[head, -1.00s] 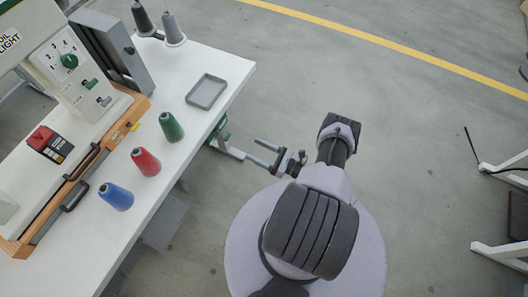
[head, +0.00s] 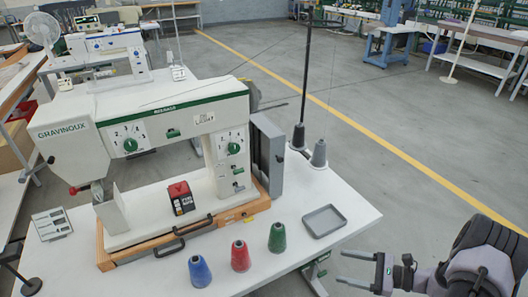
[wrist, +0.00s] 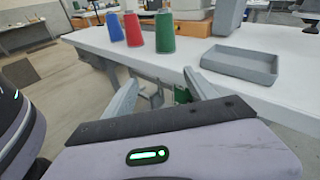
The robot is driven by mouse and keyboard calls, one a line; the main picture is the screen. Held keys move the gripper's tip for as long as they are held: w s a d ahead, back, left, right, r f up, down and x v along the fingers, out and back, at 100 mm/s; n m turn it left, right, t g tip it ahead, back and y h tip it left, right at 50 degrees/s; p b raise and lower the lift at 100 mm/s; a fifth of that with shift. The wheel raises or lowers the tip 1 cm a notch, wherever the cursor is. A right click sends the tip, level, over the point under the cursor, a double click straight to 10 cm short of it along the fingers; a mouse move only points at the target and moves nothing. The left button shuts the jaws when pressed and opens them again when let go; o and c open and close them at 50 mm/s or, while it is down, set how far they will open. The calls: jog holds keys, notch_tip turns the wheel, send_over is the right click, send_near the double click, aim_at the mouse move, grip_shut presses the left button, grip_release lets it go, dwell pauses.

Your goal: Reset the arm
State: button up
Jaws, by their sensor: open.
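My gripper (head: 357,271) is open and empty beside the right edge of the white table (head: 345,198) in the head view. In the wrist view its two fingers (wrist: 162,92) stand apart, with the table edge beyond them. Nothing lies between the fingers. My arm shows at the lower right of the head view, folded close to my body.
On the table are blue (head: 199,271), red (head: 240,256) and green (head: 277,238) thread cones, a grey tray (head: 323,221) and a large white machine (head: 160,115). A thread stand (head: 300,136) rises behind.

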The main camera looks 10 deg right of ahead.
jog(key=s+a+r+n+g+h, duration=0.15)
jog(key=a+r+n+g, duration=0.35)
jog(key=r, duration=0.5)
jog(key=a+r+n+g+h, duration=0.2)
jog(key=a+r+n+h, duration=0.15)
jog(key=a+r, duration=0.45)
jog(key=s+a+r+n+t+h, duration=0.2)
jog(key=s+a+r+n+h, duration=0.1)
jog(key=s+r, duration=0.3)
jog(key=s+a+r+n+t+h, duration=0.2)
jog(key=s+a+r+n+h, duration=0.1)
jog(key=s+a+r+n, duration=0.2)
jog(key=s+r+n, duration=0.1)
jog(key=s+r, duration=0.1)
jog(key=s, duration=0.1)
jog(key=shift+a+r+t+h, duration=0.2)
jog(key=shift+r+t+h, duration=0.1)
jog(key=shift+t, duration=0.1)
jog(key=shift+s+n, duration=0.1)
jog(key=shift+n, duration=0.15)
